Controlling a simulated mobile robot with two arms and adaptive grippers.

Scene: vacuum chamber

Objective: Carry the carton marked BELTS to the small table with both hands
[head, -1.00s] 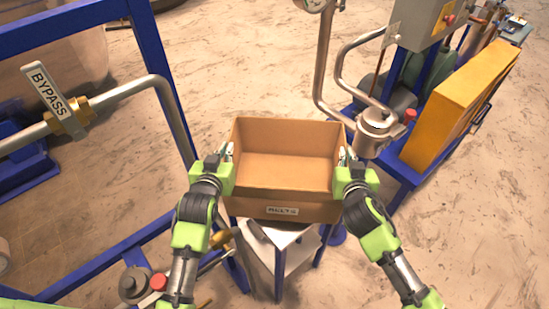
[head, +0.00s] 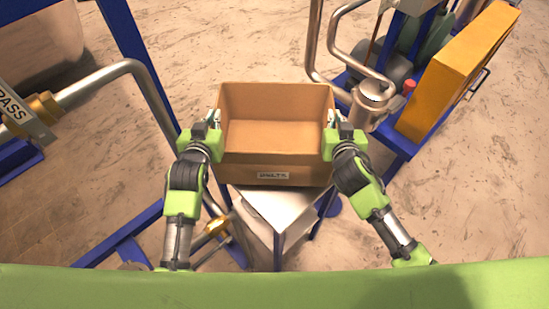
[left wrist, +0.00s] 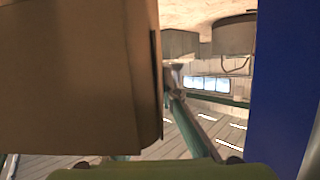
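The open, empty brown carton (head: 275,160), with a label on its front face that appears to read BELTS, is level between my two grippers. My left gripper (head: 214,120) is at its left wall and my right gripper (head: 332,119) at its right wall; both appear shut on the walls, with fingertips partly hidden. In the left wrist view the carton (left wrist: 75,80) fills the left side. The small table (head: 275,205), with a pale top and blue legs, is below the carton. Its far part is hidden; I cannot tell whether the carton touches it.
A blue frame with a metal pipe (head: 110,82) and a sign stands at the left. Bent metal pipes with a silver valve body (head: 370,98) stand close to the carton's right. A yellow cabinet (head: 460,70) is farther right. Bare floor lies beyond the carton.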

